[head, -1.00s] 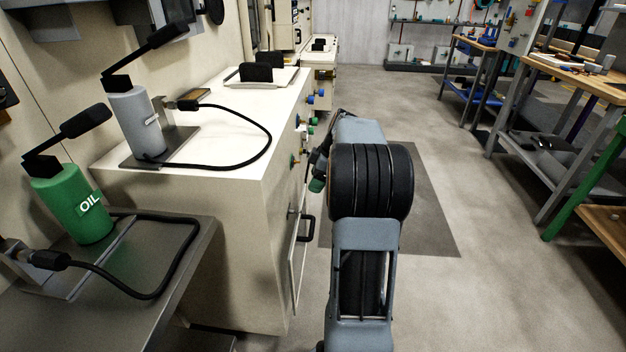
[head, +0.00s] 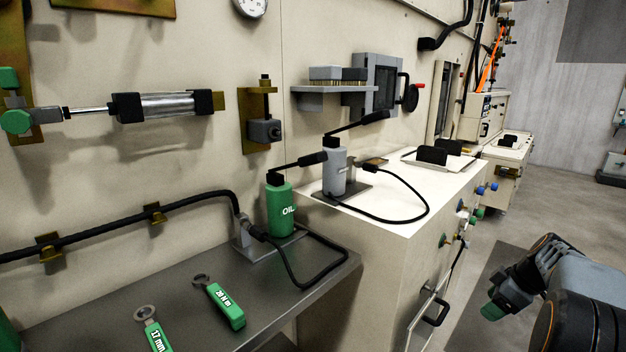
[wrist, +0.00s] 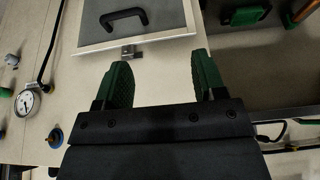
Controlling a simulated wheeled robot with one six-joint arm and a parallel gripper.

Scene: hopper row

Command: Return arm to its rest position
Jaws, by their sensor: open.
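My gripper (head: 500,303) shows small at the lower right of the head view, at the end of my arm and out in front of the cream cabinet's side. In the wrist view my gripper (wrist: 162,78) has its two green ribbed fingers spread apart with nothing between them. Beyond the fingers is a cream panel with a framed grey door (wrist: 165,24), a black handle (wrist: 124,19) and a small latch. Whether the fingertips touch the panel is hard to tell, but a gap seems to show.
The cream cabinet (head: 400,262) carries coloured knobs and a door handle (head: 435,312). Two green-handled tools lie on the dark bench (head: 285,290). Open floor (head: 525,232) lies right of the cabinet.

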